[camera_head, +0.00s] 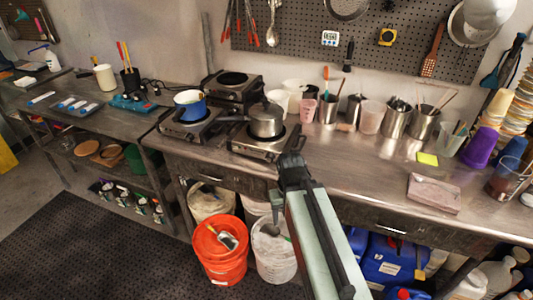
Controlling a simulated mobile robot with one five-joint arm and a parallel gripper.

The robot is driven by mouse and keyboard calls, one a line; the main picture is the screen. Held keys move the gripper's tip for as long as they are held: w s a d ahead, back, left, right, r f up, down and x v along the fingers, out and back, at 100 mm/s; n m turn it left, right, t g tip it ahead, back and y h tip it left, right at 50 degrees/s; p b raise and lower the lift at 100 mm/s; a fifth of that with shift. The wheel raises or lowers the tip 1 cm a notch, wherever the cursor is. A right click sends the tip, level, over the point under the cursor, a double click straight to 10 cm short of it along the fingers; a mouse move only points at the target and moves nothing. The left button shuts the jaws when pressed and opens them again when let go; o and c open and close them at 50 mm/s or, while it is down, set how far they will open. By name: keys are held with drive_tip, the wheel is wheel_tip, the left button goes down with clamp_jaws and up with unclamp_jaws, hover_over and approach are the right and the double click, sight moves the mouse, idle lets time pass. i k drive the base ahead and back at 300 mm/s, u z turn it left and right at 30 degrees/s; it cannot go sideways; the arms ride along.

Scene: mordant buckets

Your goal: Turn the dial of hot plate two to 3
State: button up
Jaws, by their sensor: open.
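No readable number marks which is hot plate two. The dials are too small to make out their settings. My gripper (293,160) is dark and open, just right of and in front of the front right hot plate. It covers part of the counter edge, and I cannot tell whether it touches anything.
Several steel and plastic cups, such as a pink cup (308,110), stand behind to the right. A stone slab (434,194) lies on the right counter. Orange (220,250) and white (274,257) buckets stand below. The dark floor mat (90,245) is clear.

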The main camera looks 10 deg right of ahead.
sight(270, 157)
drive_tip(key=k, duration=1.35)
drive_tip(key=u, duration=0.3)
drive_tip(key=i, duration=0.7)
drive_tip(key=u, duration=1)
drive_tip(key=i, duration=0.85)
drive_tip(key=u, duration=0.1)
